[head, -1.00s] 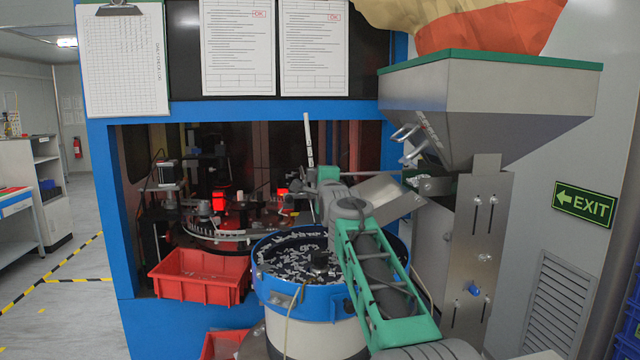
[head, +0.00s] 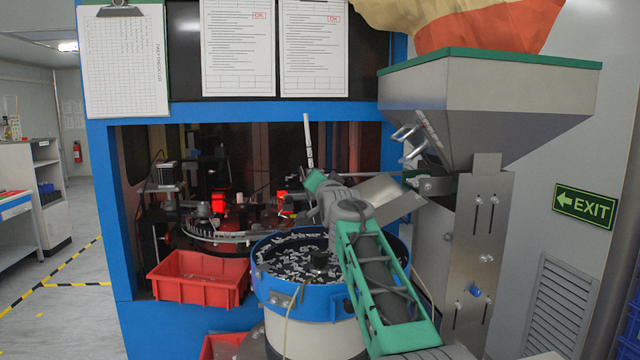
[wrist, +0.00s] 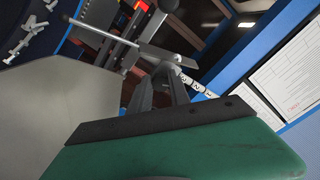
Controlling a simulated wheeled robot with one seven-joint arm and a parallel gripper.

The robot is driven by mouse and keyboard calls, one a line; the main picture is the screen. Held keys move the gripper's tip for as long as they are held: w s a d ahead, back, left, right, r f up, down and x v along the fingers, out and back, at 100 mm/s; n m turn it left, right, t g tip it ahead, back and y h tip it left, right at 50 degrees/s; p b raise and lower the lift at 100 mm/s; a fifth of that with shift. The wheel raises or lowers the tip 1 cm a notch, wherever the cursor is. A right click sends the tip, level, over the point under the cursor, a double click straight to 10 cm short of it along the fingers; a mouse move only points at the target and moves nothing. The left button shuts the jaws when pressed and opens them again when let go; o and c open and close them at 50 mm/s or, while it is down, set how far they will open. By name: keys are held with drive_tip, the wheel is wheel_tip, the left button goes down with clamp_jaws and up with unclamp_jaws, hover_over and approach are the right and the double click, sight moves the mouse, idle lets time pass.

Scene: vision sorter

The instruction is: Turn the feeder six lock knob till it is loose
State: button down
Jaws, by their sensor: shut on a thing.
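The part between the fingers is hidden. In the head view my gripper (head: 312,186) is small, tilted, beyond the blue-rimmed bowl feeder (head: 268,285); the knob cannot be made out there. A white strip with numbers (wrist: 198,86) lies just behind the fingers in the wrist view. I cannot tell how loose the knob is.
A steel hopper (head: 480,105) and chute (head: 385,198) stand right of my arm. A red bin (head: 198,290) sits at the left opening. The round sorting table (head: 215,232) is behind. The blue frame (head: 105,200) bounds the opening. Small pale parts lie in the bowl.

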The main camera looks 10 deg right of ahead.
drive_tip(key=shift+d+n, duration=0.1)
drive_tip(key=shift+n, duration=4.2)
drive_tip(key=c, duration=1.5)
unclamp_jaws()
drive_tip(key=s+b, duration=0.3)
drive_tip(key=s, duration=0.4)
drive_tip(key=shift+s+b, duration=0.4)
